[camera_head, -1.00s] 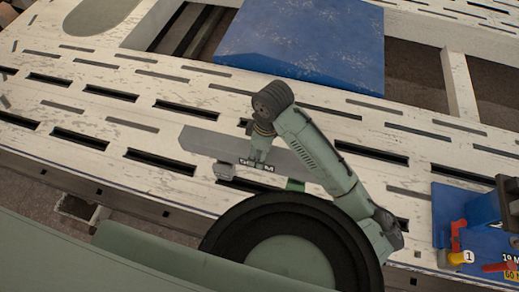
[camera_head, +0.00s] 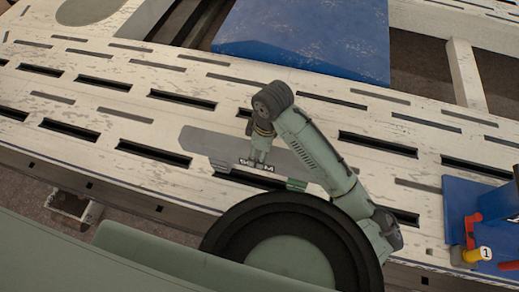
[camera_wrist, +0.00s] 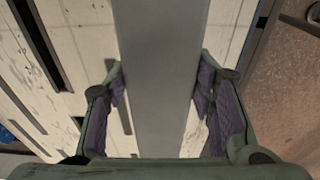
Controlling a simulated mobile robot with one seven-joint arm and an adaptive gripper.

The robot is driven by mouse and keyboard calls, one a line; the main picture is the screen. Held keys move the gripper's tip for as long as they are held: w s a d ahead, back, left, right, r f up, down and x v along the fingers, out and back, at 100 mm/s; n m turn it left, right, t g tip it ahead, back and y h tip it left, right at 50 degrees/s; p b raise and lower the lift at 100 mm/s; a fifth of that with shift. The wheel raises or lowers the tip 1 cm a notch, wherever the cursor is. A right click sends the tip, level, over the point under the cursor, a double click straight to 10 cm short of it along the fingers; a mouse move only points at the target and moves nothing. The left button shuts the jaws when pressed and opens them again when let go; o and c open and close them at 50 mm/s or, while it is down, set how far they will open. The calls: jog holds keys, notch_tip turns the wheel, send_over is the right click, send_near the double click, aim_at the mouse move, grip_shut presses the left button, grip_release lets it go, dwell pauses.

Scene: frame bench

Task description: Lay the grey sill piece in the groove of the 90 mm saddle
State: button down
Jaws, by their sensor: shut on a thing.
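The grey sill piece (camera_head: 212,147) is a long flat bar, held across my gripper (camera_head: 260,162) over the slotted bench. In the wrist view, the sill piece (camera_wrist: 160,60) runs lengthwise between the two purple-padded fingers of my gripper (camera_wrist: 160,88). The gripper is shut on it. In the head view the arm covers part of the piece, and its height above the bench is hard to judge. A blue fixture (camera_head: 460,200) stands at the right edge, cut off by the frame. I cannot make out a groove or a 90 mm mark, so I cannot tell which thing is the saddle.
The pale worn bench (camera_head: 80,95) has rows of dark slots. A large blue plate (camera_head: 310,40) lies at the back. The fixture carries a red handle (camera_head: 471,232) and a yellow knob (camera_head: 472,256) marked 1. The bench left of the piece is clear.

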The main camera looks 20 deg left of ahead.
dwell(0.3)
jog(key=c, duration=1)
grip_release()
jog(key=o, duration=0.4)
jog(key=shift+c, duration=0.2)
jog(key=shift+f, duration=0.1)
